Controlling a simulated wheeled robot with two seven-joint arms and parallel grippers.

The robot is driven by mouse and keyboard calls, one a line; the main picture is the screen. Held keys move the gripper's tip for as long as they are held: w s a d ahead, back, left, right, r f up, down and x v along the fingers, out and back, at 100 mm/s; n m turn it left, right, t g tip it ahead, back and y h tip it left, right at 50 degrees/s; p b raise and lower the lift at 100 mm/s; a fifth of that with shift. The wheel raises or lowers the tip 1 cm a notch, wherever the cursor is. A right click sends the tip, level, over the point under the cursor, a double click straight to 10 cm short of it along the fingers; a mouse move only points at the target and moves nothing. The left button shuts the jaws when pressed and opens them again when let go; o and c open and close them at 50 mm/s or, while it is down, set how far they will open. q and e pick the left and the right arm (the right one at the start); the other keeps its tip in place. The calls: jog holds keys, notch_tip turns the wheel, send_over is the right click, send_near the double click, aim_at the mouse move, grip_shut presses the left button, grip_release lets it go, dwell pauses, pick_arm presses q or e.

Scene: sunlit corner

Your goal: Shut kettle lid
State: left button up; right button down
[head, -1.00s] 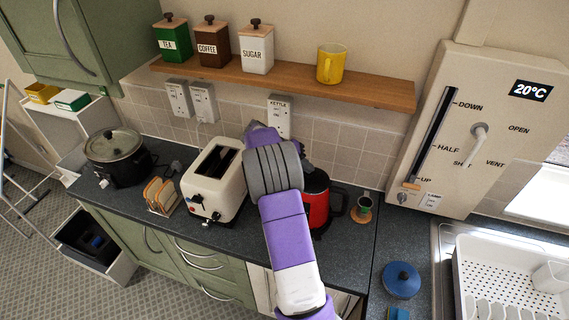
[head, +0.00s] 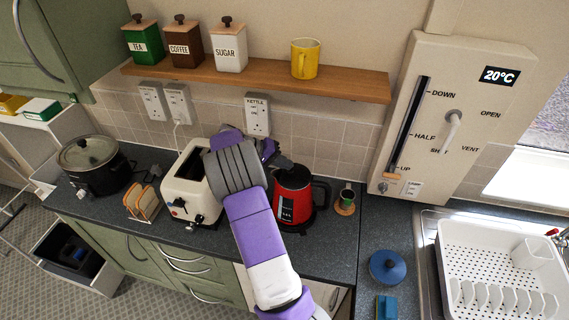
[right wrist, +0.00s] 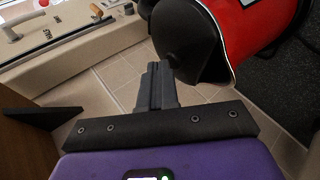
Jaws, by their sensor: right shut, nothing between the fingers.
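The red kettle (head: 289,205) with a black top stands on the counter, right of the toaster. Its black lid (head: 292,177) looks down on the body in the head view, but I cannot tell whether it is fully shut. My right gripper (head: 285,163) is shut and empty, just behind and above the kettle's top. In the right wrist view the shut fingers (right wrist: 157,82) are close beside the kettle's black top (right wrist: 188,40); I cannot tell whether they touch. The red body (right wrist: 252,25) also shows there. My left gripper is not in view.
The cream toaster (head: 192,188) is left of the kettle, partly behind my arm. A small cup on a coaster (head: 345,208) stands right of it. A wooden shelf (head: 340,82) with canisters and a yellow mug (head: 304,60) hangs above. A blue lid (head: 388,267) lies on the counter.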

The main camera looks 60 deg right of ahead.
notch_tip(320, 180, up, 4)
jog(key=p, duration=0.2)
jog(key=shift+w+r+p, duration=0.15)
jog(key=shift+r+p, duration=0.05)
jog(key=shift+p, duration=0.1)
jog(key=b+v, duration=0.1)
jog(key=v, duration=0.8)
jog(key=shift+a+f, duration=0.1)
jog(key=shift+a, duration=0.1)
